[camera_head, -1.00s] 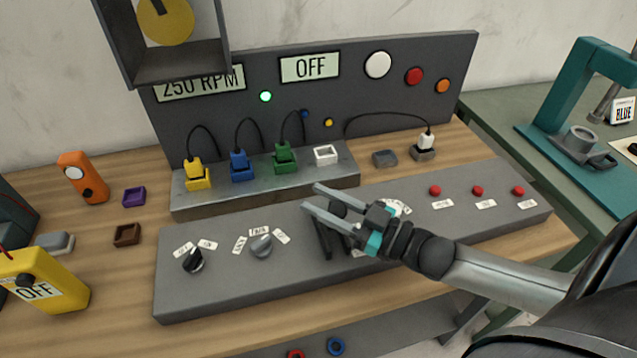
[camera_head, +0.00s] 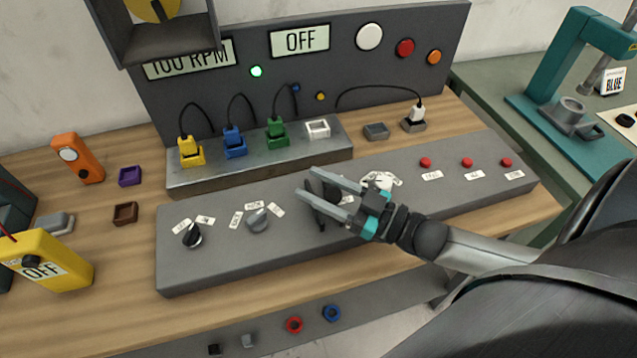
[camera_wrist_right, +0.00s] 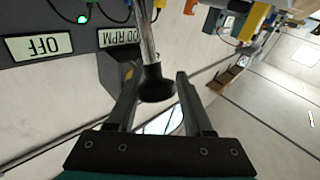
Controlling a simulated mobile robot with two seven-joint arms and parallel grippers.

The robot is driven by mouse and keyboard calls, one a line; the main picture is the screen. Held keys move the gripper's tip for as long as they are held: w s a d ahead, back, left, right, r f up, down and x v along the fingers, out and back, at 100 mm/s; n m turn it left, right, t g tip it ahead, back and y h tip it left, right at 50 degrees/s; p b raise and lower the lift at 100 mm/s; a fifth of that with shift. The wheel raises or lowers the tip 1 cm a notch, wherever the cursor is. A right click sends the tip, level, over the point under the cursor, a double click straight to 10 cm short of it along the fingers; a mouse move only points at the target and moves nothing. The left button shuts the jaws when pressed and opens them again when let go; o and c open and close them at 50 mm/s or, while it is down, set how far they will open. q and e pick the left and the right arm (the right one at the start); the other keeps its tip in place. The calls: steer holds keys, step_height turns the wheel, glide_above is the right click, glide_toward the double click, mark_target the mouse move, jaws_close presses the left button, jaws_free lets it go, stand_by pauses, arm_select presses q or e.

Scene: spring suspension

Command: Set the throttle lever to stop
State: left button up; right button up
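My right gripper (camera_head: 305,182) is over the middle of the sloped grey console (camera_head: 180,270). The throttle lever's dark knob (camera_head: 322,189) is between its fingers, partly hidden by them in the head view. In the right wrist view, the black knob (camera_wrist_right: 156,86) sits on a metal rod (camera_wrist_right: 147,38) between the two spread fingers of my right gripper (camera_wrist_right: 158,72). The left finger is close to the knob, and a gap shows to the right finger. The RPM display (camera_head: 190,60) reads 100 RPM. The lever's stop label cannot be made out. My left gripper is out of view.
Two rotary knobs (camera_head: 192,236) with labels are left of the lever. Red buttons (camera_head: 466,162) are on the right of the console. Another display (camera_head: 300,40) reads OFF. Plugs with cables (camera_head: 234,143) stand behind the console. A yellow meter (camera_head: 50,260) is at the left.

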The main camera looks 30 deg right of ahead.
steer(key=shift+o, duration=1.4)
steer(key=shift+s, duration=0.1)
steer(key=shift+f, duration=0.1)
steer(key=v, duration=1.5)
steer(key=shift+p, duration=0.3)
steer(key=shift+s, duration=0.1)
